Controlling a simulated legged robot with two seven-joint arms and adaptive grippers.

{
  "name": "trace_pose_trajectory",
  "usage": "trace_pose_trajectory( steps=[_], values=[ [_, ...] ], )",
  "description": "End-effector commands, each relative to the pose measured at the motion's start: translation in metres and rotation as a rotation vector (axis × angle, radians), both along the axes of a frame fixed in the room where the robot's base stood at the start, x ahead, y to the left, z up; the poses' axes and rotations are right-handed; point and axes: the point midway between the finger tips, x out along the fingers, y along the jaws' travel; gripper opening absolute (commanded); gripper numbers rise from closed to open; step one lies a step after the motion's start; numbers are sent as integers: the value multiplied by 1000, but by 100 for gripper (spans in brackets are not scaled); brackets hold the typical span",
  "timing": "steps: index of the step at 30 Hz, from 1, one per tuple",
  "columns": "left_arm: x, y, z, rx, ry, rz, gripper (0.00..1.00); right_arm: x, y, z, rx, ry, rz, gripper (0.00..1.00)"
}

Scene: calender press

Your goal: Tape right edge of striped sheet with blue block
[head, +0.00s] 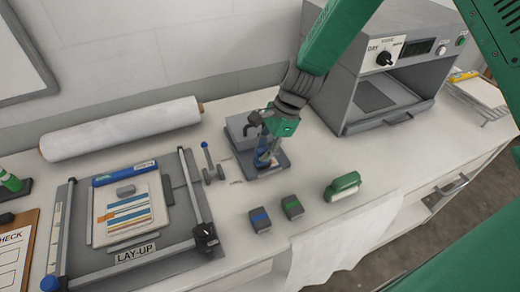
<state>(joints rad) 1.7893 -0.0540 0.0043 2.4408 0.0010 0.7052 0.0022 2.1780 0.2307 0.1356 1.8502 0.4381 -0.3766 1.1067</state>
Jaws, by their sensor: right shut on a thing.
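The striped sheet (128,212), with blue, orange and pale bands, lies on the lay-up board (62,240) at the left. A grey block with a blue stripe (260,219) stands on the bench, apart from the board. A similar block with a green stripe (292,207) is to its right. My right gripper (265,157) is low over a small grey stand (276,168) at the bench's middle. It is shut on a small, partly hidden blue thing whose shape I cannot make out. My left gripper is not in view.
A white roll (120,130) lies at the back. A blue-handled roller (209,165) stands beside the board. A green-topped block (343,187) is at the right front. A grey press (390,75) stands at the back right. White cloth (340,240) hangs over the front edge.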

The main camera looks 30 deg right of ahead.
Motion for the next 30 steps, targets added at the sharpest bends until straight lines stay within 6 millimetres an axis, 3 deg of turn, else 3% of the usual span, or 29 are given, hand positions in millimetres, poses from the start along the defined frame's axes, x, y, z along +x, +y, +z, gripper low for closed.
trace_pose_trajectory(
  steps=[14,30],
  values=[
    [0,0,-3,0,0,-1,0,0,7,-5,-7,-1,1,0],
    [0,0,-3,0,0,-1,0,0,1,-8,-3,1,0,0]
  ],
)
